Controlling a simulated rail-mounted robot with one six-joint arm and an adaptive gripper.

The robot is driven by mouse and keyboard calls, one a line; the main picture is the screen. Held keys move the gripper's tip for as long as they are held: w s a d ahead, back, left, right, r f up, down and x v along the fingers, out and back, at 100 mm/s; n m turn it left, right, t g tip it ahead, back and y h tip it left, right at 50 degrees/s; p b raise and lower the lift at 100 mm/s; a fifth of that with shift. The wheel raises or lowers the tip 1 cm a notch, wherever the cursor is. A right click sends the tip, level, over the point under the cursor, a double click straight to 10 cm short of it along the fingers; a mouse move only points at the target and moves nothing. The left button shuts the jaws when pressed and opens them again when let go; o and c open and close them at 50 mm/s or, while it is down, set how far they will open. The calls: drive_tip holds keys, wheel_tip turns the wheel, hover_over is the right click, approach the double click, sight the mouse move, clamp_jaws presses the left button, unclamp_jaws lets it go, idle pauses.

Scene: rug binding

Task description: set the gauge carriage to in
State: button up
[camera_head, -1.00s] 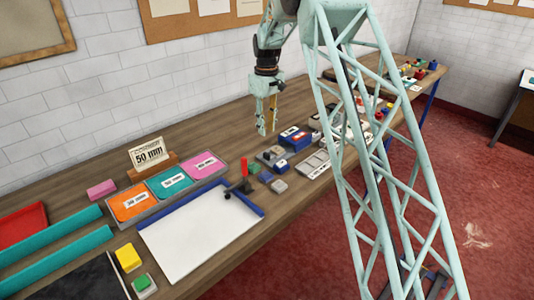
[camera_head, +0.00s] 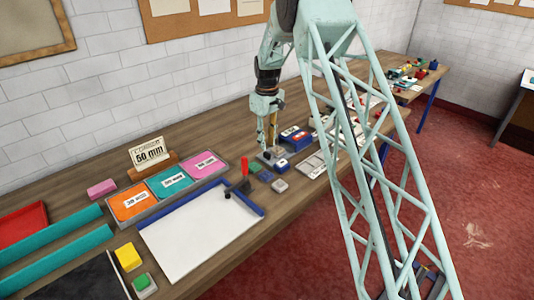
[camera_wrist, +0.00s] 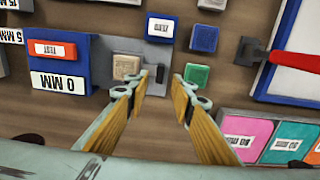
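What looks like the gauge is a grey plate (camera_wrist: 146,52) beside a blue housing (camera_wrist: 84,64) with labels reading TEST and 0 MM. A tan-grey square block (camera_wrist: 126,67) sits on the plate and may be the carriage; I cannot tell for certain. A small dark peg (camera_wrist: 160,73) stands at the plate's edge. My gripper (camera_wrist: 161,88) is open and empty, its fingertips spread on either side of the peg in the wrist view. In the head view my gripper (camera_head: 268,146) points down just above the grey plate, next to the blue housing (camera_head: 296,138).
A blue labelled block (camera_wrist: 162,28), a slate-blue block (camera_wrist: 204,38) and a green block (camera_wrist: 196,75) lie close by. A red-handled lever (camera_wrist: 296,61) stands at a blue-edged white board (camera_head: 200,231). A tray of coloured pads (camera_head: 168,183) is near. Clear bench lies behind, along the wall.

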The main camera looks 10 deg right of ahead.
sight(267, 153)
drive_tip(key=shift+f, duration=2.9)
clamp_jaws()
